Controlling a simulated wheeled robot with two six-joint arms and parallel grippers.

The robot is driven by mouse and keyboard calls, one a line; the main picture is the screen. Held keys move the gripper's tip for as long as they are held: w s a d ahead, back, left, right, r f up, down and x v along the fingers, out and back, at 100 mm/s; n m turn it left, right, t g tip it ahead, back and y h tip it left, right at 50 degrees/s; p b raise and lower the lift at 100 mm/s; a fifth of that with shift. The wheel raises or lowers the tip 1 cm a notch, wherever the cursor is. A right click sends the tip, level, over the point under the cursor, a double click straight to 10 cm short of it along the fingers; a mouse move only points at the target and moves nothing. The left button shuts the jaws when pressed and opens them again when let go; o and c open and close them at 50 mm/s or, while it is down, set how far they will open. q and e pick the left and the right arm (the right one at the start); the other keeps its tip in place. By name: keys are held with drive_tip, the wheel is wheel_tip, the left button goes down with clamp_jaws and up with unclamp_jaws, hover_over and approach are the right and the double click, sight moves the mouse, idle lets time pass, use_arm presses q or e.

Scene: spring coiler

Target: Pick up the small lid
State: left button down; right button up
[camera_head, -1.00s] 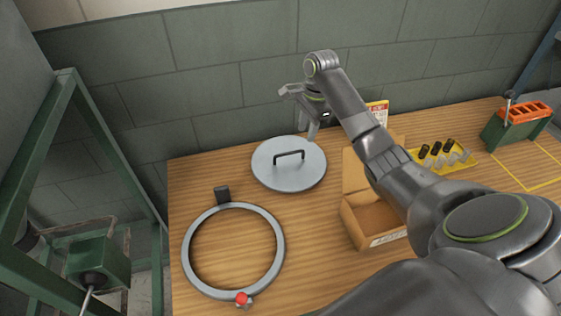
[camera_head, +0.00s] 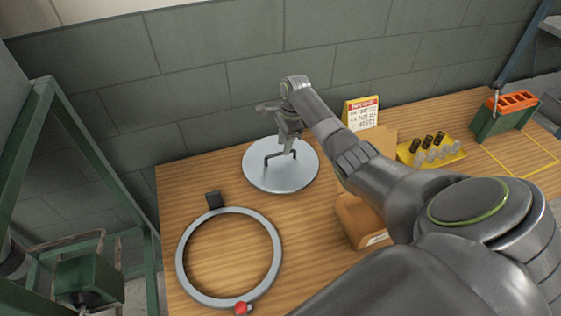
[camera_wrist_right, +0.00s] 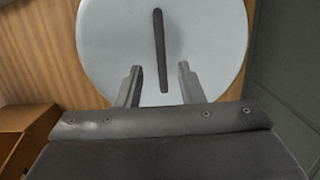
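The small lid (camera_head: 265,178) is a round grey disc with a dark bar handle, lying flat on the wooden table near the wall. In the right wrist view the lid (camera_wrist_right: 105,45) fills the upper middle, and its handle (camera_wrist_right: 159,50) runs up and down the picture. My right gripper (camera_head: 290,148) is over the lid at its handle. In the wrist view its two fingers (camera_wrist_right: 160,82) are apart, one on each side of the handle's near end, with gaps to both. Contact with the lid cannot be told. My left gripper is not in view.
A grey clamp ring (camera_head: 181,262) with a red knob lies at the table's front left. An open cardboard box (camera_head: 358,222) is right of the lid, partly behind my arm. A yellow tray (camera_head: 452,158), a sign (camera_head: 361,112) and a green toolbox (camera_head: 500,122) stand further right.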

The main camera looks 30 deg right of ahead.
sight(280, 154)
drive_tip(key=shift+w+a+f+p, duration=0.1)
drive_tip(key=shift+a+f, duration=0.1)
drive_tip(key=shift+f, duration=0.65)
drive_tip(key=shift+w+a+f+p, duration=0.1)
drive_tip(key=shift+a+f+p, duration=0.05)
drive_tip(key=shift+f, duration=0.75)
drive_tip(key=shift+w+a+f+p, duration=0.1)
drive_tip(key=shift+a+f, duration=0.1)
drive_tip(key=shift+f, duration=0.65)
clamp_jaws()
